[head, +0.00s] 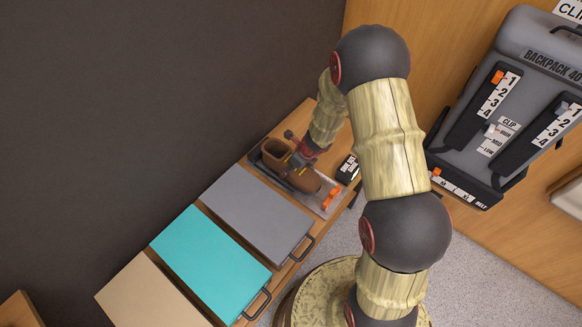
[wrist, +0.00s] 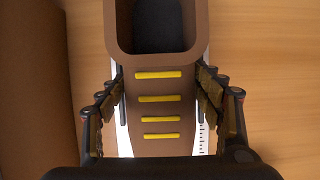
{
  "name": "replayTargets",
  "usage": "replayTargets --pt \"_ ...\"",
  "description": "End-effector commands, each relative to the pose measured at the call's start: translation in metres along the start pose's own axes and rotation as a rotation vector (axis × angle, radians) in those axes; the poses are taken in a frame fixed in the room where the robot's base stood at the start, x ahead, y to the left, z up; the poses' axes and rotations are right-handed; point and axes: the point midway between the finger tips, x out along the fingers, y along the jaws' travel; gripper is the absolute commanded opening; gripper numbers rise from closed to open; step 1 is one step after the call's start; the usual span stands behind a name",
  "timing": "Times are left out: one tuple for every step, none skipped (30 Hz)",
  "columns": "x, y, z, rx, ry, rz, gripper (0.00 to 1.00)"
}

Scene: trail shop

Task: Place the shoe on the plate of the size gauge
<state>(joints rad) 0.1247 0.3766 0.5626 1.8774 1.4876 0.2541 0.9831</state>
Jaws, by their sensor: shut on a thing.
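The shoe (head: 276,154) is a brown boot with an open collar and yellow laces. In the head view it is upright over the size gauge at the far end of the bench. The wrist view shows its brown upper (wrist: 159,103) from above. The gauge's pale plate (head: 323,205) shows at the toe end, with an orange slider (head: 332,197). A white scale strip (wrist: 201,138) shows beside the shoe in the wrist view. My gripper (head: 299,160) is shut on the shoe, one finger on each side (wrist: 160,95). The sole is hidden, so I cannot tell whether it touches the plate.
A grey lidded box (head: 257,210), a teal one (head: 210,250) and a tan one (head: 150,295) line the bench beside the gauge. A grey backpack panel (head: 510,90) is on the right wall.

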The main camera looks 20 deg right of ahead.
Motion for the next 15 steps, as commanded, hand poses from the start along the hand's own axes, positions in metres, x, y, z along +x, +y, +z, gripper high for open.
replayTargets --pt "0.0019 -0.0003 -0.0004 0.000 -0.001 0.000 0.22" --pt "0.0029 -0.0003 -0.0008 0.000 -0.001 0.000 0.22" --pt "0.0025 0.0001 -0.0012 0.000 0.000 0.000 0.68" --pt "0.0022 0.0001 -0.0011 0.000 0.000 0.000 0.69" --pt "0.0021 0.0001 -0.0010 0.000 0.000 0.000 0.71" --pt "0.0021 0.0001 -0.0010 0.000 0.000 0.000 0.73" --pt "0.0020 0.0001 -0.0010 0.000 0.000 0.000 0.75" --pt "0.0020 0.0001 -0.0010 0.000 0.000 0.000 0.77" --pt "0.0020 0.0001 -0.0010 0.000 0.000 0.000 0.79" --pt "0.0020 0.0001 -0.0010 0.000 0.000 0.000 0.81" --pt "0.0020 0.0001 -0.0010 0.000 0.000 0.000 0.83" --pt "0.0020 0.0001 -0.0009 0.000 0.000 0.000 0.84" --pt "0.0020 0.0001 -0.0009 0.000 0.000 0.000 0.84" --pt "0.0020 0.0001 -0.0010 0.000 0.000 0.000 0.84" --pt "0.0020 0.0001 -0.0010 0.000 0.000 0.000 0.84"
